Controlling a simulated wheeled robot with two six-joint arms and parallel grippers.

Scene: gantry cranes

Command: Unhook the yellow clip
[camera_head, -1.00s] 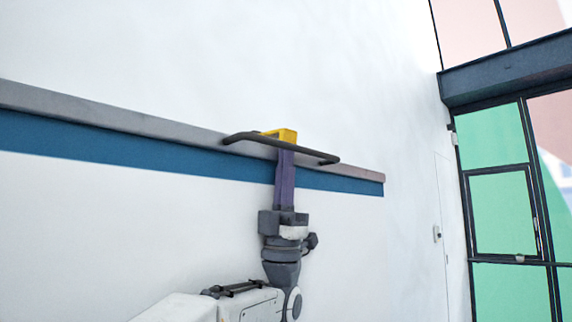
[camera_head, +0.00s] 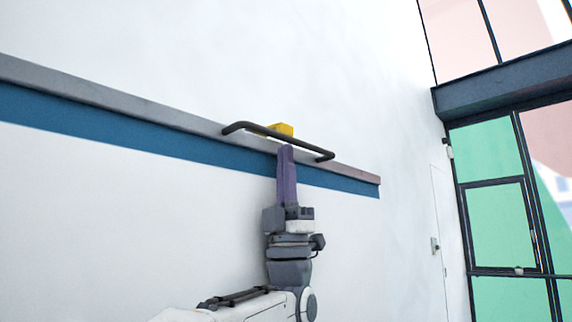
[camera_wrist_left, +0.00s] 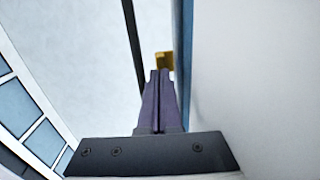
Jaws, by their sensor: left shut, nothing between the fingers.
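The yellow clip (camera_head: 281,130) sits at the dark bar (camera_head: 290,141) that runs along the front of the grey rail; it also shows in the left wrist view (camera_wrist_left: 164,60), just beyond my fingertips. My left gripper (camera_head: 286,148) points up from below, with its purple fingers shut and empty. Its tips are just under the bar and close to the clip. In the left wrist view the two fingers (camera_wrist_left: 158,73) lie together. Whether they touch the clip I cannot tell. The clip's lower part is hidden behind the bar. My right gripper is not in view.
The grey rail (camera_head: 120,104) with a blue band (camera_head: 110,138) below it runs along the white wall and ends at the right. A dark-framed window wall with green panes (camera_head: 500,215) stands farther right.

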